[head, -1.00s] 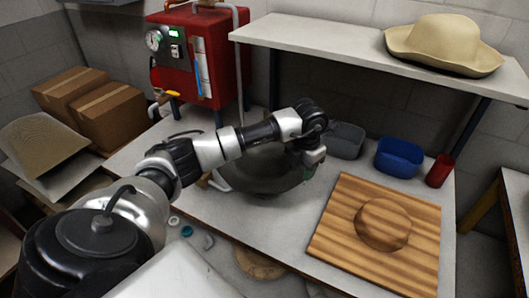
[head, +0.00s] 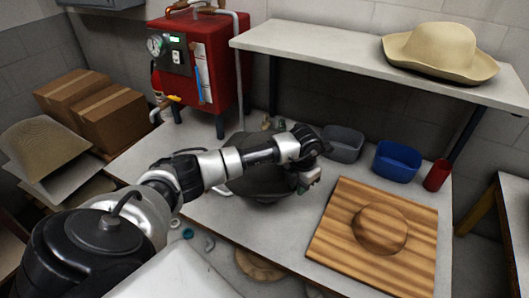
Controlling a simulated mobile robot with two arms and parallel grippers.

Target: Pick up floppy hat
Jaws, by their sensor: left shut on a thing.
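A dark grey floppy hat (head: 258,184) shows at the middle of the workbench, partly hidden behind my left forearm. My left gripper (head: 304,187) is at the right edge of this hat and is shut on it; the fingertips are small and partly hidden by the wrist. I cannot tell whether the hat is clear of the bench. A cream wide-brimmed hat (head: 440,50) sits on the shelf at the upper right, away from the gripper. My right gripper is not in view.
A wooden board with a round hat block (head: 380,229) lies to the right. A grey bin (head: 343,144), a blue bin (head: 397,161) and a red cup (head: 437,173) stand behind it. The white shelf (head: 300,42) overhangs the bench. A red machine (head: 200,65) stands at the back.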

